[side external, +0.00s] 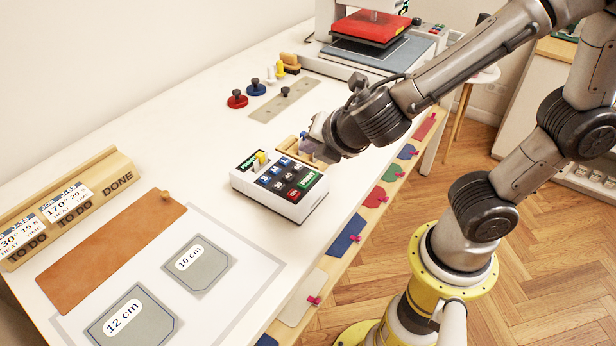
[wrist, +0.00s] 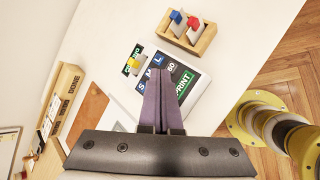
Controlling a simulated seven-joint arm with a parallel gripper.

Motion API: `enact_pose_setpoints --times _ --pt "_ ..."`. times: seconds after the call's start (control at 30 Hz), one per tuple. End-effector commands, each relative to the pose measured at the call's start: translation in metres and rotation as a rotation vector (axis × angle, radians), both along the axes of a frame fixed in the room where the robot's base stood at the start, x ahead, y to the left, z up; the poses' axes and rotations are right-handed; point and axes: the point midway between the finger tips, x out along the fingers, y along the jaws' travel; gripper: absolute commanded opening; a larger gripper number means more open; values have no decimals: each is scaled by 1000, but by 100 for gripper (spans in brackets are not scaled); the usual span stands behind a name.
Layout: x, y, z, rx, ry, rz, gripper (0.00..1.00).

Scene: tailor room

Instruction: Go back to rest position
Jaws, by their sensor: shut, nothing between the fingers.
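My gripper (wrist: 162,112) is shut and empty, its two purple-grey fingers pressed together. In the side external view my gripper (side external: 306,150) is above the right back part of a white keypad device (side external: 285,204) with blue, black, green and red keys. In the wrist view the fingers cover part of the device's keys (wrist: 183,80). I cannot tell whether the fingertips touch the device. A small yellow piece (side external: 261,157) sits at the device's upper left, next to its green display.
A wooden holder (wrist: 187,33) with blue and red-topped pieces stands behind the device. A heat press (side external: 370,28) stands at the table's back. A wooden TO DO/DONE rack (side external: 68,205), a brown board (side external: 112,250) and grey templates (side external: 198,264) lie at the front left.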

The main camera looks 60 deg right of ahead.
Motion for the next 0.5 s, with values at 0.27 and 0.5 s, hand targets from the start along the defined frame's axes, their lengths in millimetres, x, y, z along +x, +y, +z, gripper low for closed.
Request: enact_pose_setpoints --times 0.27,0.5 --pt "0 0 0 0 0 0 0" --pt "1 -7 1 2 -3 -23 0"
